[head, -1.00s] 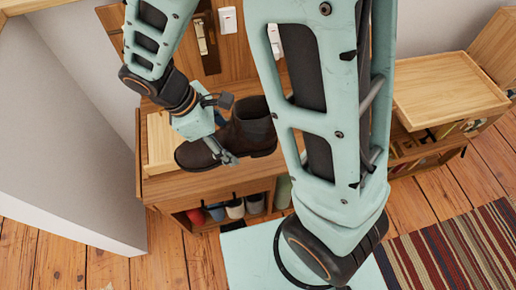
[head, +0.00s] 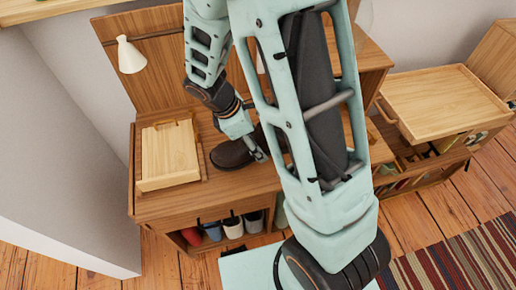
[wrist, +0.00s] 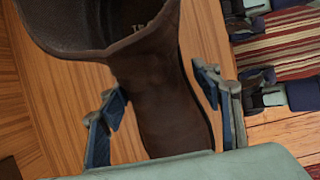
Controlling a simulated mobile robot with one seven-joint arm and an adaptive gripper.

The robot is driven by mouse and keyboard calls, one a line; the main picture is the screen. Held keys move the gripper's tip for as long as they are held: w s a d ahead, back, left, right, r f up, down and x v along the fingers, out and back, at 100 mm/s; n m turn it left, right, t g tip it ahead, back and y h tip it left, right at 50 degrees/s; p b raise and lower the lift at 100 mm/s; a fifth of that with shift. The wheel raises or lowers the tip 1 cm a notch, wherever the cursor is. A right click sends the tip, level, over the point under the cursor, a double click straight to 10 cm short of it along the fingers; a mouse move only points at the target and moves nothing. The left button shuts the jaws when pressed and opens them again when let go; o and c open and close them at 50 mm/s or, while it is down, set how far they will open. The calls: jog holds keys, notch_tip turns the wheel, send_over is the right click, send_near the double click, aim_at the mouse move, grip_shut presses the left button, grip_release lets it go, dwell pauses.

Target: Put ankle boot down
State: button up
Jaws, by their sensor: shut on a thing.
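The dark brown ankle boot (head: 232,153) is at the wooden desk (head: 235,184), right of the wooden tray, its toe pointing left in the head view. I cannot tell whether its sole touches the desk top. My arm hides its right part. My gripper (head: 262,148) is at the boot. In the wrist view, the fingers of my gripper (wrist: 160,92) stand on either side of the boot (wrist: 165,85), shut on it, and its open top shows at the upper left.
A light wooden tray (head: 170,153) lies on the desk's left part. A white lamp (head: 130,55) is at the back panel. Several cups (head: 233,227) stand on the shelf below. Another tray (head: 440,98) tops a low bookcase at right. A striped rug (head: 455,255) covers the floor.

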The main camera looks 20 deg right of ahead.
jog(key=shift+w+d+f, duration=0.25)
jog(key=shift+d+f, duration=0.05)
jog(key=shift+f, duration=0.15)
jog(key=shift+w+f+b, duration=0.1)
jog(key=shift+f+b, duration=0.6)
jog(key=shift+f, duration=0.9)
jog(key=shift+f, duration=0.15)
jog(key=o, duration=1.7)
